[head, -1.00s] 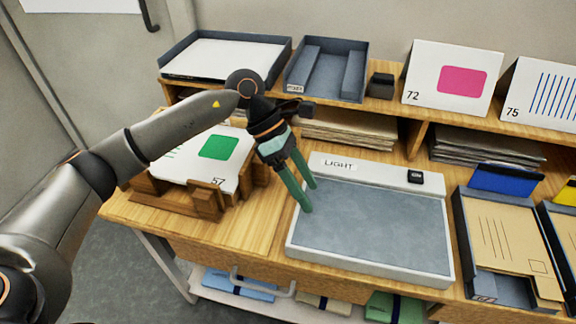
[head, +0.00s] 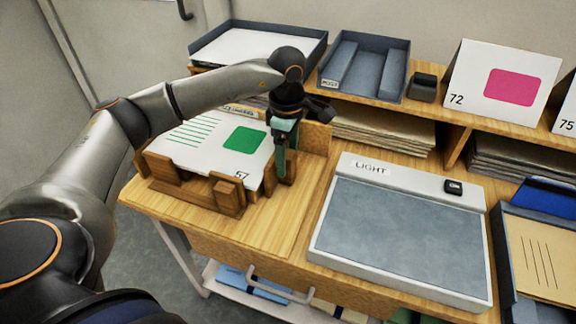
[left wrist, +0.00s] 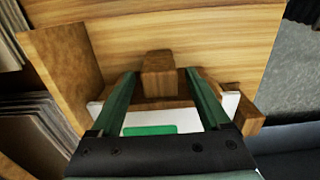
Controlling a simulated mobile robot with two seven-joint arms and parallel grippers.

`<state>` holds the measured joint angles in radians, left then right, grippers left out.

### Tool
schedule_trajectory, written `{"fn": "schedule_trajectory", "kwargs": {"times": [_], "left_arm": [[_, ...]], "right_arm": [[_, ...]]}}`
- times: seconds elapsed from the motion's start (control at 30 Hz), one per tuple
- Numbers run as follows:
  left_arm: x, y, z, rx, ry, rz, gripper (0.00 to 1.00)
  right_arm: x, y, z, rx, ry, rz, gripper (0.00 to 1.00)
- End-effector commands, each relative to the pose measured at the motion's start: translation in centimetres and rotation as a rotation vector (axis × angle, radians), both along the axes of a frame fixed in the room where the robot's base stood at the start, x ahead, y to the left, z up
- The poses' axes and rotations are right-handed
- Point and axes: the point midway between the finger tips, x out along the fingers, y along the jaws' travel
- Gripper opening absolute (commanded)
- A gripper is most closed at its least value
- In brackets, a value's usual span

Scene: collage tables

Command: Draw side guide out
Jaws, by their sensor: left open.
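The wooden side guide (head: 283,190) stands on the right side of a wooden fixture, beside a white card with a green rectangle, marked 57 (head: 205,140). My left gripper (head: 285,172) points down at the guide, its green fingers partly hiding it. In the left wrist view, the guide's wooden block (left wrist: 158,72) sits between the two open fingertips (left wrist: 160,80). I cannot tell whether either finger touches it. My right gripper is not in view.
A wooden upright (head: 317,140) stands behind the guide. The light box (head: 400,235) lies to the right, with a bare strip of wooden tabletop (head: 262,228) between. Grey trays (head: 360,70) and a card marked 72 (head: 500,85) stand on the shelf behind.

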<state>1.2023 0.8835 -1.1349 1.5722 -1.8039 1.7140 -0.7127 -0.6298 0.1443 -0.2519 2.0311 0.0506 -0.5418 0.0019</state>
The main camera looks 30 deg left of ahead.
Motion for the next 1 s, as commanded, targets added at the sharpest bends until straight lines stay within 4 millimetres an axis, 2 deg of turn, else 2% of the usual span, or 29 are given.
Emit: {"fn": "schedule_trajectory", "kwargs": {"times": [0.1,0.2,0.57,1.0], "left_arm": [[-0.1,0.0,-1.9,0.001,0.002,-0.001,0.80],[0.0,0.0,-2.7,0.000,0.001,-0.001,0.80],[0.0,0.0,-3.3,-0.001,0.000,-0.001,0.80],[0.0,-0.1,-3.2,-0.001,0.000,-0.001,0.33]], "right_arm": [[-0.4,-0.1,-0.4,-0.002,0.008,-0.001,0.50],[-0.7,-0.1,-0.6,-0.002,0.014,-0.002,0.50],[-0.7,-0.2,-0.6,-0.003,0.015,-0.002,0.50],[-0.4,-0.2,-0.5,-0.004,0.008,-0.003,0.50]]}}
